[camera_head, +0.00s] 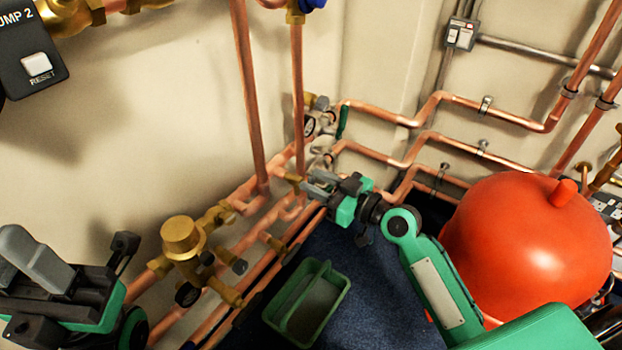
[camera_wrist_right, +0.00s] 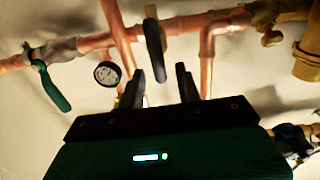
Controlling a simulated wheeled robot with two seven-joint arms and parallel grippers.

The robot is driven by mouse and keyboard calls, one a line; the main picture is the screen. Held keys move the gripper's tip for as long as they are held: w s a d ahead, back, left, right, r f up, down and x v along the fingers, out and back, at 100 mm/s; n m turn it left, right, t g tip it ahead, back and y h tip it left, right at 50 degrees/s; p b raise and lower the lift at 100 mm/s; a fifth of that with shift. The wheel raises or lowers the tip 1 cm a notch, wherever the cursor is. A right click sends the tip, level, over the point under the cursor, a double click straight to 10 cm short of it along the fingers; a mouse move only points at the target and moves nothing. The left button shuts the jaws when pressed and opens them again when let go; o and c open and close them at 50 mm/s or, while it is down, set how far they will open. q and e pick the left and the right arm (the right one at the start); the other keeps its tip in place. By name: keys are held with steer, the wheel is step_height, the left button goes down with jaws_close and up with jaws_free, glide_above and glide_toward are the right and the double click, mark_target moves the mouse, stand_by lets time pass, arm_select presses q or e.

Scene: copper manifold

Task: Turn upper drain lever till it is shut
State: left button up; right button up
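A green lever handle (camera_head: 342,122) stands on the upper copper pipe by the wall corner; it also shows at the left of the right wrist view (camera_wrist_right: 55,88), hanging slantwise from a valve. A second, dull-coloured lever (camera_wrist_right: 155,42) points down ahead of my right gripper in that view. I cannot tell which one is the upper drain lever. My right gripper (camera_head: 314,183) is at the manifold, below the green lever in the head view. My left gripper (camera_head: 80,262) is at the lower left, fingers apart, away from the levers.
A pressure gauge (camera_wrist_right: 107,74) sits between the two levers. A brass valve body (camera_head: 183,240) and copper pipes run along the wall. A green tray (camera_head: 308,300) lies on the blue floor below. A red tank (camera_head: 525,240) stands to the right of my right arm.

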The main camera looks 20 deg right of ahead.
steer(key=shift+x, duration=0.9)
jaws_close()
